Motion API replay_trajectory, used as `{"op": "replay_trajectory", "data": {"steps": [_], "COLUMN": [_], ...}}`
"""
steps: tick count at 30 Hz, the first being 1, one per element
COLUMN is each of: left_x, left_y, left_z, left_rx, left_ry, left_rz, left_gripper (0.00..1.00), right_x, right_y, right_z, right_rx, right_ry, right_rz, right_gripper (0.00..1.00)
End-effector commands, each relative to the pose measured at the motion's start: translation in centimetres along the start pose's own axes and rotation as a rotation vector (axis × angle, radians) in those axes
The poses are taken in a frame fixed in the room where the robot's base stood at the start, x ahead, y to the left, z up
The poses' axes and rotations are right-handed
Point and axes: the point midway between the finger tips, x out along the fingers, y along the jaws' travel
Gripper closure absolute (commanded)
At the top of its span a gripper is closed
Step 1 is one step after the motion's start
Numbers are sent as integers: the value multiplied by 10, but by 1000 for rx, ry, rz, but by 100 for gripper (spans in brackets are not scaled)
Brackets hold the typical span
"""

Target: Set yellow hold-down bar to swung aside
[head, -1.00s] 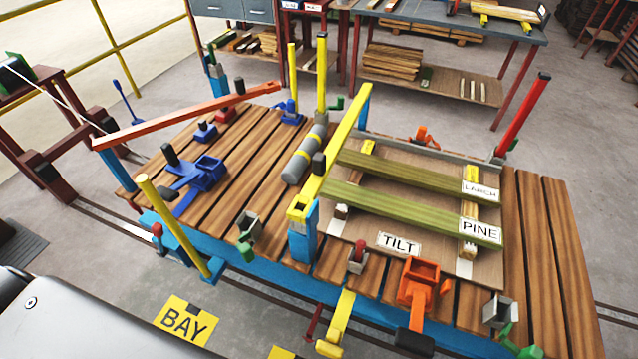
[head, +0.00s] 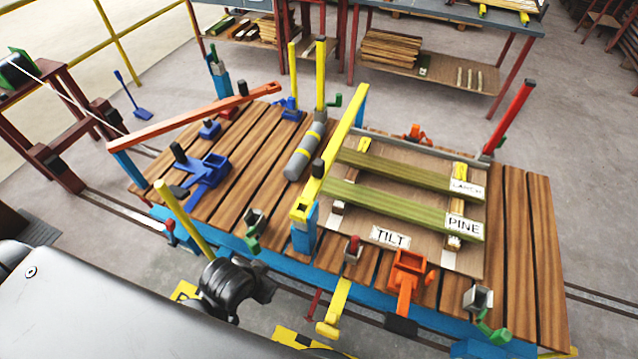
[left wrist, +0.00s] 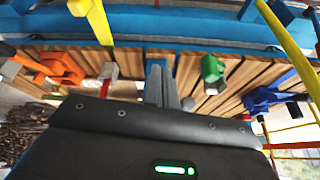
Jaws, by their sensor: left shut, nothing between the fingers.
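The yellow hold-down bar (head: 336,150) lies across the deck from front to back, with its near end on a blue post (head: 304,236). A black knob (head: 318,168) stands on it. The bar runs along the left end of the green boards. My left arm comes in low at the front left in the head view, its black links in front of the deck edge; its fingertips cannot be made out there. In the left wrist view my left gripper (left wrist: 162,88) is shut and empty, apart from the bar. My right gripper is not in view.
An orange bar (head: 190,120) spans the left end of the deck. A grey cylinder (head: 303,152), a blue clamp (head: 205,172), an orange clamp (head: 408,272) and a yellow upright post (head: 184,218) stand around. A yellow pedal lever (head: 334,308) sticks out at the front.

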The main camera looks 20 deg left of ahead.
Motion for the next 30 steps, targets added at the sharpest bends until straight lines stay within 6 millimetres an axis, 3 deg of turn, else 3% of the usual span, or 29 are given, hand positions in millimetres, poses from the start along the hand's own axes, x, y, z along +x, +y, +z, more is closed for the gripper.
{"op": "replay_trajectory", "data": {"steps": [1,3,11,18,21,23,26,30], "left_x": [-12,-19,-26,-37,-37,-33,-24,-15], "left_y": [6,17,69,148,176,182,171,120], "left_z": [-27,-60,-160,-249,-270,-275,-280,-285], "left_rx": [37,92,319,679,889,1008,1179,1316], "left_ry": [61,142,410,661,703,687,597,381], "left_rz": [9,24,106,269,366,421,494,546], "left_gripper": [100,100,100,100,100,100,100,100], "right_x": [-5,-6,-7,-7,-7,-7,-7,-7], "right_y": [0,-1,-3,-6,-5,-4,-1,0], "right_z": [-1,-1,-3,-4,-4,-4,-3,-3], "right_rx": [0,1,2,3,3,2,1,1], "right_ry": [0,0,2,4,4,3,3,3], "right_rz": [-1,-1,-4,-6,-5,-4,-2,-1], "right_gripper": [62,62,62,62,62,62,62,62]}}
